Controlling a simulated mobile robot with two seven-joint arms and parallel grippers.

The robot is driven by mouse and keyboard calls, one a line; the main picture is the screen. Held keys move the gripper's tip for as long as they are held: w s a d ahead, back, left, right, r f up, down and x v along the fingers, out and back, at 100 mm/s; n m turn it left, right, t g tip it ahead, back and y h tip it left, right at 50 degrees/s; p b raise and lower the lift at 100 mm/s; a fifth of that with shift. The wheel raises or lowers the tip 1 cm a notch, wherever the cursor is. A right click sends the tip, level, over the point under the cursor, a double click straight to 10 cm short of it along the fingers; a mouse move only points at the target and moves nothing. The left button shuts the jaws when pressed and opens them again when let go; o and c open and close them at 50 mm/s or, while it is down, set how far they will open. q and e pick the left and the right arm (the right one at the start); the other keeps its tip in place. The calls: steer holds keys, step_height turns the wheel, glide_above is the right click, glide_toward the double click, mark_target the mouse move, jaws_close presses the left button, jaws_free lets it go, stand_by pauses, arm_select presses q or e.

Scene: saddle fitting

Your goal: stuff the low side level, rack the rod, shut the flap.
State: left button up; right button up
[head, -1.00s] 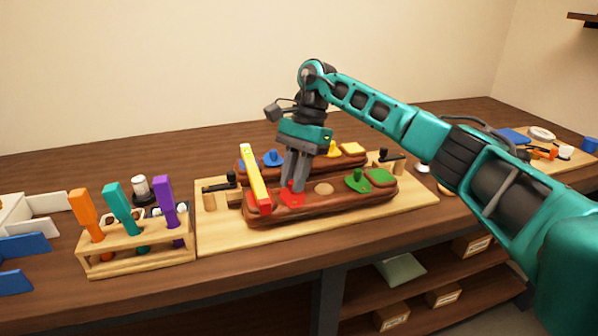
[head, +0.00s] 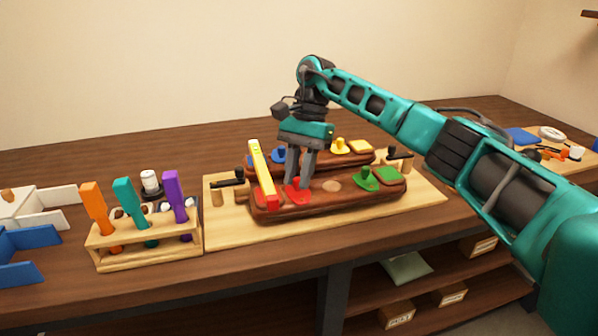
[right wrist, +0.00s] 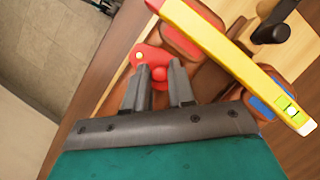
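A yellow level (head: 262,172) with red and white ends lies across two brown saddle panels (head: 330,203); it also shows in the right wrist view (right wrist: 235,62). A red flap (head: 298,191) with a knob (right wrist: 158,73) sits on the front panel, just right of the level. My right gripper (head: 298,182) is over this flap, its fingers apart with the knob between their tips. Orange (head: 93,205), teal (head: 126,200) and purple (head: 174,192) handled rods stand in a wooden rack (head: 150,258) at the left. My left gripper is out of view.
Green (head: 366,179), yellow (head: 340,146) and blue (head: 280,155) flaps sit elsewhere on the panels. Dark clamps (head: 399,154) stand at the board's ends. White and blue dividers (head: 20,270) are at far left. A tray of small items (head: 552,150) is at far right.

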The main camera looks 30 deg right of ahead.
steer(key=o, duration=0.3)
steer(key=shift+o, duration=0.2)
arm_select(q)
steer(key=p, duration=0.1)
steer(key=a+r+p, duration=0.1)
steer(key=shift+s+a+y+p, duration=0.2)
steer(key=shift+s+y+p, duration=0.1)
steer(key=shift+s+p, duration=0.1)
arm_select(e)
steer(key=v, duration=1.3)
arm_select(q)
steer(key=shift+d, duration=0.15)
